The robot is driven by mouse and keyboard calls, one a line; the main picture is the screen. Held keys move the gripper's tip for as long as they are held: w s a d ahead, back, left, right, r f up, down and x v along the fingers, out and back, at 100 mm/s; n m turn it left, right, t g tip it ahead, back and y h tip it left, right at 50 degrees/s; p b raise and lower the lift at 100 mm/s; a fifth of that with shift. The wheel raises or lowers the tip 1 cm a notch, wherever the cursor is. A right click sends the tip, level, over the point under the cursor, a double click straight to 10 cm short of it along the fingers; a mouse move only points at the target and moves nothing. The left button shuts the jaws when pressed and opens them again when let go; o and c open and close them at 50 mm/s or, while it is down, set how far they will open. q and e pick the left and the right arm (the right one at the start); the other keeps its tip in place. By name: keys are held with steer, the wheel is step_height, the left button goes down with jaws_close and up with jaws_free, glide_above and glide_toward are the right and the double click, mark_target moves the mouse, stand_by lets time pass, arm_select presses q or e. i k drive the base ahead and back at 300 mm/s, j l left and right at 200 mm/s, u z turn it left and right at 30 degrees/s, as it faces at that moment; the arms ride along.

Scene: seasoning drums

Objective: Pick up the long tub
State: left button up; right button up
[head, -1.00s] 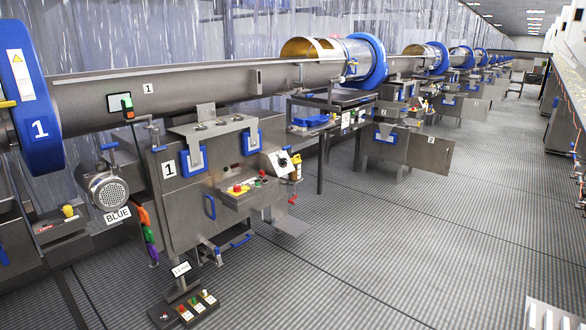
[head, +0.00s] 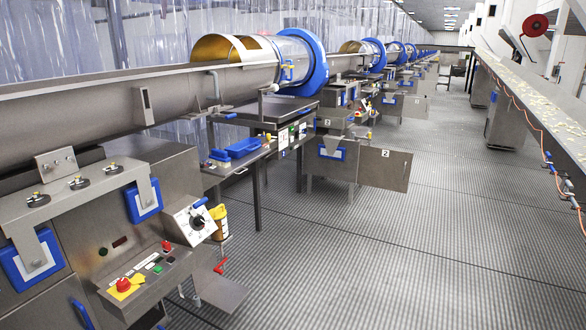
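A long blue tub (head: 244,148) lies on a grey metal side table (head: 226,171) left of the middle of the head view, below the big drum. It is small in the picture, and I cannot tell whether it is one tub or more. Neither of my grippers is in view, so nothing is seen touching or holding the tub.
A steel machine with a control box (head: 140,277) fills the near left. A drum with a blue ring (head: 313,62) stands above the table. An open metal door (head: 384,169) juts into the aisle. The grey floor (head: 350,260) is clear; a conveyor (head: 540,95) runs along the right.

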mark_target(247, 148)
steer(key=i+j+z, duration=0.1)
steer(key=i, duration=1.85)
